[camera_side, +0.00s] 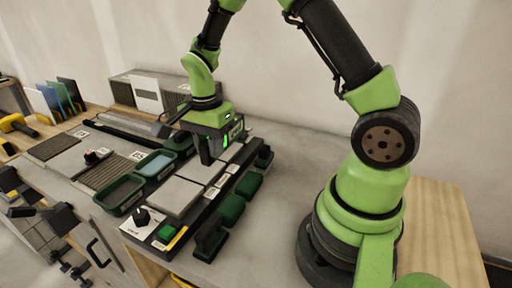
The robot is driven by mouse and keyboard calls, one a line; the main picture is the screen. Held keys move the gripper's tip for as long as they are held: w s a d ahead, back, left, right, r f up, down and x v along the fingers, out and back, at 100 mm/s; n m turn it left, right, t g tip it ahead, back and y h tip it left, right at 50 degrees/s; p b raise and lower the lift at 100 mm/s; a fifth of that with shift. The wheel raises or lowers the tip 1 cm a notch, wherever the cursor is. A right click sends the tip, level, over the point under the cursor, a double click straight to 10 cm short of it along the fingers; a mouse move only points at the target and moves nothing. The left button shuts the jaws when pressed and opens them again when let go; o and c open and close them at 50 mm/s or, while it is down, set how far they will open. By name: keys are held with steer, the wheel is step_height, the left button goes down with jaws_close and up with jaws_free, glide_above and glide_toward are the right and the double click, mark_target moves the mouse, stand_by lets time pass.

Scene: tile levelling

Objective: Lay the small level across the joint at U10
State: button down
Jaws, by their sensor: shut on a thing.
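My gripper (207,158) is low over the far part of the row of pale grey tiles (175,195), fingers pointing down. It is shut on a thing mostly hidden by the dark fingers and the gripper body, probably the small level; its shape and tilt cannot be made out. Whether it touches the tiles I cannot tell. Joints run between the tiles, and small white labels (211,193) stand along their right side. The print is too small to read, so I cannot pick out U10.
Green-rimmed trays (119,194) lie left of the tiles. Dark green blocks (231,209) line the right side. A black knob (142,215), a green button and a yellow strip (177,238) are at the near end. Bare grey bench (275,215) lies toward my base.

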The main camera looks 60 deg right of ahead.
steer(key=r, duration=0.1)
glide_above(173, 195)
steer(key=shift+f, duration=3.55)
steer(key=shift+f, duration=0.2)
steer(key=c, duration=0.9)
jaws_free()
